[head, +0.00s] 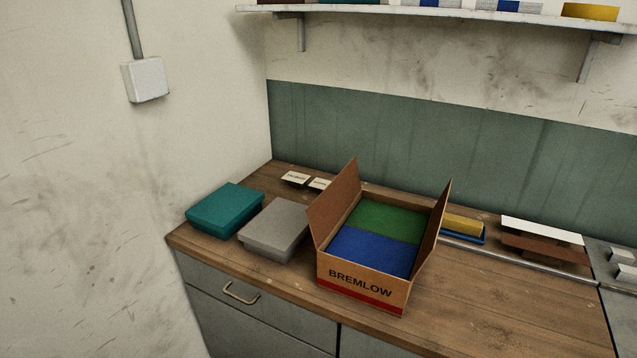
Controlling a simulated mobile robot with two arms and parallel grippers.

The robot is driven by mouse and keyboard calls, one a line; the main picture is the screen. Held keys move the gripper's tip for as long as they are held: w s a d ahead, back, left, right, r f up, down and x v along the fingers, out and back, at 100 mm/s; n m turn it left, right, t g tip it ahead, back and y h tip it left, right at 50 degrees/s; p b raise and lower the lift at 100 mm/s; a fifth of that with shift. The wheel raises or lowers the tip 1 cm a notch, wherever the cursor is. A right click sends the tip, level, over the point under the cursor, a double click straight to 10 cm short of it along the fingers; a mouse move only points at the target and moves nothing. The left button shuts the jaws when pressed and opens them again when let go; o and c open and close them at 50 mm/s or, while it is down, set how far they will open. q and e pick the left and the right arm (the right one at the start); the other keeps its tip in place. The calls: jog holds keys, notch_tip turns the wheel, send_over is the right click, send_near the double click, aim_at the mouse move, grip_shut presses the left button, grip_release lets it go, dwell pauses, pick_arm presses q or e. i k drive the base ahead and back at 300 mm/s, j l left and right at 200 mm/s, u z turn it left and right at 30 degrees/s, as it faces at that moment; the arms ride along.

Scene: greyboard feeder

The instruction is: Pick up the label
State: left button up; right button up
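Two small white labels with dark print lie flat at the back left of the wooden counter. One label (296,178) is in full view. The other label (319,184) lies just right of it and is partly hidden by the open flap of a cardboard box. The print is too small to read. Neither of my grippers shows in the head view.
The open cardboard box (336,288), marked BREMLOW, holds a green and a blue block. A teal box (225,208) and a grey box (273,227) stand left of it. A yellow block (462,224) in a blue tray is behind right. A shelf (440,14) hangs above.

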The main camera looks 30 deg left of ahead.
aim_at(293, 177)
jog(key=i+j, duration=0.1)
jog(key=j, duration=0.25)
jog(key=i+j, duration=0.1)
jog(key=j, duration=0.25)
jog(key=i+j+z, duration=0.1)
jog(key=j, duration=0.25)
jog(key=i+j, duration=0.1)
jog(key=j, duration=0.25)
